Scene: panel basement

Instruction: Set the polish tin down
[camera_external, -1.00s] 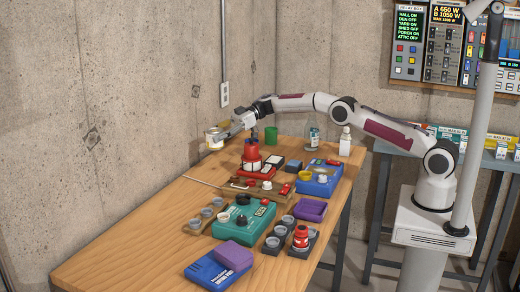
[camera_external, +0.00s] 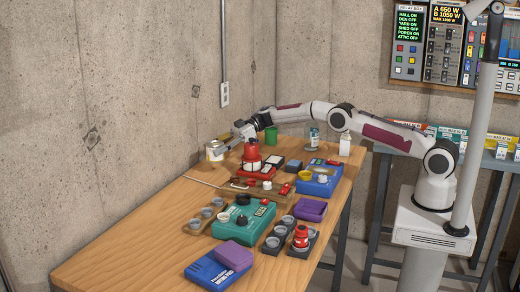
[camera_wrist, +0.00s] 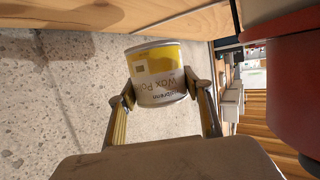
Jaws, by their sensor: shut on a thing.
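The polish tin (camera_external: 214,153) is a small round white and yellow can at the far left edge of the table (camera_external: 130,238), close to the concrete wall. In the wrist view the tin (camera_wrist: 160,65) shows upside-down lettering reading "Wax Po…". My gripper (camera_external: 222,149) is shut on the tin, with one finger on each side of it in the wrist view (camera_wrist: 159,93). I cannot tell whether its base touches the tabletop.
A red lantern-like object (camera_external: 251,152) stands just right of my gripper. A green cup (camera_external: 271,136) and a white bottle (camera_external: 345,144) stand behind. Trays, cases and small pots crowd the table's middle. Bare wood lies along the left and front.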

